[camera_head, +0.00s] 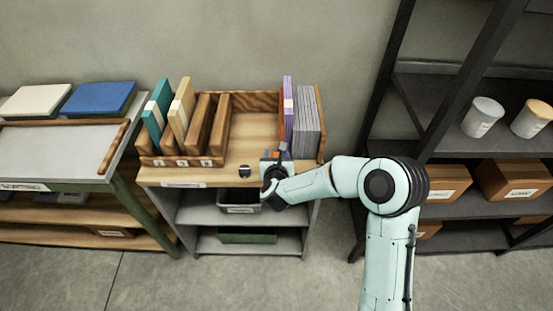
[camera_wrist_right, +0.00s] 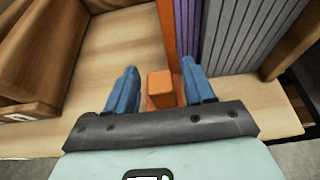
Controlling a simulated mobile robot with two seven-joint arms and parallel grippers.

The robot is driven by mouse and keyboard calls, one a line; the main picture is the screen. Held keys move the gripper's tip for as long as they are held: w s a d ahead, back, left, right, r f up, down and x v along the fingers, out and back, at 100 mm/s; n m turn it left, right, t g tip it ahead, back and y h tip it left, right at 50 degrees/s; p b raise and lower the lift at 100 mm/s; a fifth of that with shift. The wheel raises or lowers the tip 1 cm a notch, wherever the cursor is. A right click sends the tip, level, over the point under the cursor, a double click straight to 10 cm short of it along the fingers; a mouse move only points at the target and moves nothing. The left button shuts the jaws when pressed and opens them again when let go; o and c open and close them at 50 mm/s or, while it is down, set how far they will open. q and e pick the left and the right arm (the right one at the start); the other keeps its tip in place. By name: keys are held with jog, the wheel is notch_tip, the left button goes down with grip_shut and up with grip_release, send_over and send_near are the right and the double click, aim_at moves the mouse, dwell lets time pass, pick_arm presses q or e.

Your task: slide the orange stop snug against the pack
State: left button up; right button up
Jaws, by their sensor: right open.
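The orange stop (camera_wrist_right: 160,85) shows in the right wrist view as an upright plate with a block-like foot at its front. The pack of purple (camera_wrist_right: 187,28) and grey (camera_wrist_right: 243,35) upright pieces stands just right of the plate; I cannot tell whether they touch. The pack also shows in the head view (camera_head: 306,122). My right gripper (camera_wrist_right: 160,82) is open, its blue fingers on either side of the orange foot, with a gap on the left. In the head view my right gripper (camera_head: 277,162) hides the stop's lower part. My left gripper is out of view.
Wooden dividers (camera_head: 199,123) with teal and tan books stand at the left of the organizer. The bay (camera_head: 250,128) between them and the stop is clear. A dark shelf (camera_head: 450,100) stands right.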

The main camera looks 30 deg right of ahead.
pick_arm(q)
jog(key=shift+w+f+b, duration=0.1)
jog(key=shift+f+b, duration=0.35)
jog(key=shift+b, duration=0.1)
pick_arm(e)
jog(key=v, duration=1.3)
jog(key=shift+s, duration=0.2)
jog(key=shift+a+f, duration=0.1)
